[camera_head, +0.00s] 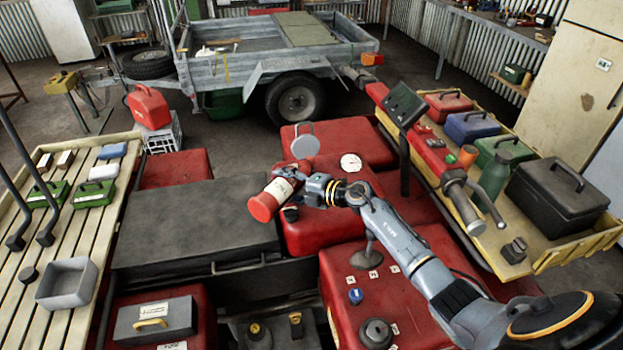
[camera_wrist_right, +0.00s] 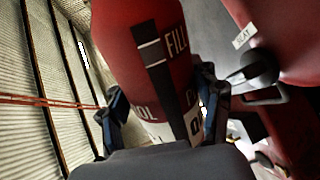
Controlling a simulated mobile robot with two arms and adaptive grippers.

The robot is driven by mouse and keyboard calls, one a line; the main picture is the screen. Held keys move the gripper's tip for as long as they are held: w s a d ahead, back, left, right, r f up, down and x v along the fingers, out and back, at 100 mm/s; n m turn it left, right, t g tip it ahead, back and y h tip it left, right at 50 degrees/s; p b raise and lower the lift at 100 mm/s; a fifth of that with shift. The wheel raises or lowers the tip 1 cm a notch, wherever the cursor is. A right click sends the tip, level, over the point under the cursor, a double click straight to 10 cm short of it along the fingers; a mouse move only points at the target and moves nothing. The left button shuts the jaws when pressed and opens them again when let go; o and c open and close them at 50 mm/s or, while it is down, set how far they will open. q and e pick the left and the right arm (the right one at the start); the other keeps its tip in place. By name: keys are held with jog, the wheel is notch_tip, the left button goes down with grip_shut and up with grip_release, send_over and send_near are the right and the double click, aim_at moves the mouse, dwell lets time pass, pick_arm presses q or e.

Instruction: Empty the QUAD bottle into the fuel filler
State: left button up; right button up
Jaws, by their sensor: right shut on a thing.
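The QUAD bottle (camera_head: 264,204) is red with a pale label band. My right gripper (camera_head: 300,186) is shut on it and holds it tilted above the red quad bodywork (camera_head: 310,228). In the right wrist view the bottle (camera_wrist_right: 150,60) shows a black stripe, white marks and part of the word FILL, between the two fingers (camera_wrist_right: 158,120). A round grey disc (camera_head: 305,147) stands just beyond the bottle; I cannot tell whether it belongs to the fuel filler. The filler opening cannot be made out. The bottle's mouth is not clear. My left gripper is not in view.
A white dial (camera_head: 350,162) and a black handlebar grip (camera_head: 465,208) are close to my right arm. A slatted rack (camera_head: 30,300) is at left, a trailer (camera_head: 270,60) behind.

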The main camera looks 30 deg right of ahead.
jog(key=shift+f, duration=0.15)
dwell(0.5)
jog(key=shift+a, duration=0.15)
jog(key=shift+s+a+f+m, duration=0.1)
jog(key=shift+s+a+m, duration=0.25)
jog(key=shift+a, duration=0.25)
jog(key=shift+s+a, duration=0.1)
jog(key=shift+d+m+y+p, duration=0.25)
jog(key=shift+m+y+p, duration=0.2)
jog(key=shift+m, duration=0.2)
dwell(1.4)
jog(key=shift+w+d+r+m+g+p, duration=0.2)
jog(key=shift+r+m+p, duration=0.1)
jog(key=shift+r+p, duration=0.15)
jog(key=shift+w+d+r+m+g+p, duration=0.15)
jog(key=shift+r+m+p, duration=0.15)
jog(key=shift+r+p, duration=0.15)
